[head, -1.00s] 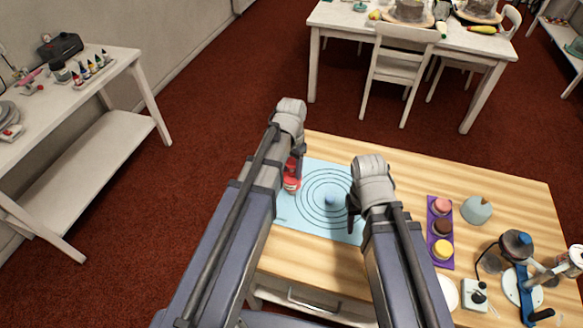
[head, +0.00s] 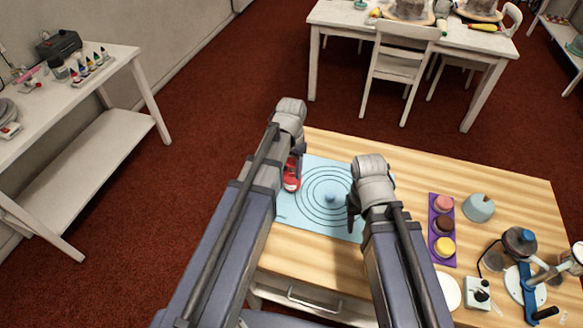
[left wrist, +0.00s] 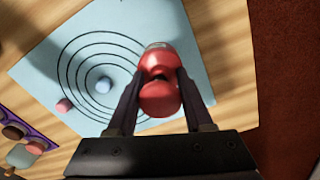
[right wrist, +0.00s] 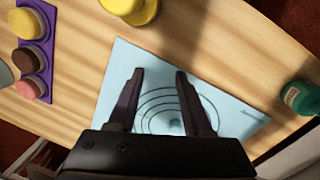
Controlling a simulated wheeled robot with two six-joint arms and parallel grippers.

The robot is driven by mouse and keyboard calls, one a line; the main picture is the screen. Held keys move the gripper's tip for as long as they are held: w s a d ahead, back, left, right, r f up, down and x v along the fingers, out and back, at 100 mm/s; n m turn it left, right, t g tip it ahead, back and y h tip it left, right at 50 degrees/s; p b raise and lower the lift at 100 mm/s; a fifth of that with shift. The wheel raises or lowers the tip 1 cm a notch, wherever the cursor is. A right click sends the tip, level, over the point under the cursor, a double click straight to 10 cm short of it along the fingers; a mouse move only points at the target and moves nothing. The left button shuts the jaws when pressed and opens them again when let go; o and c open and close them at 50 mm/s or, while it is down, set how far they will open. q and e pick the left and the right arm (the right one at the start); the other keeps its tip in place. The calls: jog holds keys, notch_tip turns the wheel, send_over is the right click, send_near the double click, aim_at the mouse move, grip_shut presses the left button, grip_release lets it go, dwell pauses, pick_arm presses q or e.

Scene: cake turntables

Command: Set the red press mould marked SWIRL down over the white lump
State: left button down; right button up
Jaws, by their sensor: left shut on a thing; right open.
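The red press mould (head: 291,178) is between the fingers of my left gripper (left wrist: 158,76), which is shut on it. It also shows in the left wrist view (left wrist: 160,98), with a pale label too small to read. In the head view it is over the left part of the blue ringed mat (head: 318,226); I cannot tell its exact height. The small lump (head: 330,198), pale bluish white, sits at the middle of the rings, right of the mould and apart from it. It shows in the left wrist view (left wrist: 103,85). My right gripper (right wrist: 160,75) is open and empty near the mat's right side.
A yellow object (right wrist: 130,8) and a green one (right wrist: 303,97) stand beside the mat in the right wrist view. The purple tray (head: 433,227) and a blue-handled device (head: 527,290) are at right.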

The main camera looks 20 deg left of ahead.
aim_at(291, 161)
pick_arm(q)
jog(key=shift+f+b, duration=1.5)
jog(key=shift+f, duration=0.15)
pick_arm(e)
jog(key=shift+f, duration=1.65)
pick_arm(q)
grip_release()
jog(key=shift+r, duration=0.1)
pick_arm(e)
jog(key=shift+r, duration=0.1)
pick_arm(q)
jog(key=shift+r+p, duration=3.55)
jog(key=shift+p, duration=0.05)
pick_arm(e)
notch_tip(291, 161, up, 7)
